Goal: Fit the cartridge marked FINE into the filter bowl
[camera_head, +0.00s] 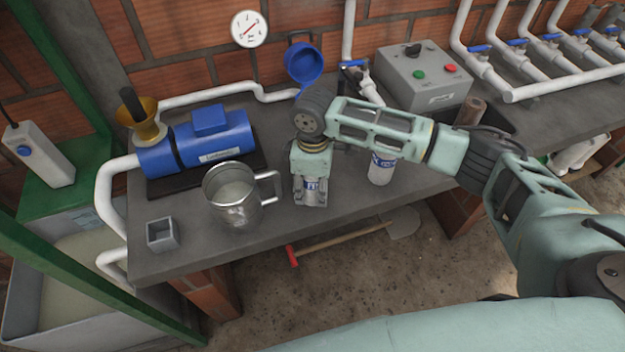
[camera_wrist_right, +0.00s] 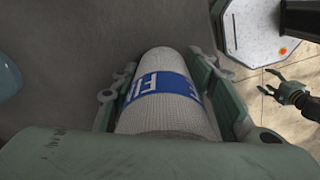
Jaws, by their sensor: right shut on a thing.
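In the head view my right gripper (camera_head: 311,198) is shut on a white cartridge (camera_head: 312,193) with a blue label, above the bench near its front edge. The right wrist view shows this cartridge (camera_wrist_right: 165,120) between the fingers, with the letters "FI" readable and the rest of the label hidden. A second white cartridge (camera_head: 381,170) with a blue label stands on the bench to the right. A blue open bowl (camera_head: 304,63) is at the wall behind, apart from the gripper. My left gripper (camera_wrist_right: 268,82) shows in the right wrist view, fingers apart and empty.
A metal jug (camera_head: 232,200) with cloudy liquid stands left of the held cartridge. A small grey square cup (camera_head: 162,235), blue pump (camera_head: 212,140) and brass funnel (camera_head: 146,122) are further left. A grey control box (camera_head: 425,78) and valved pipes are at the back right.

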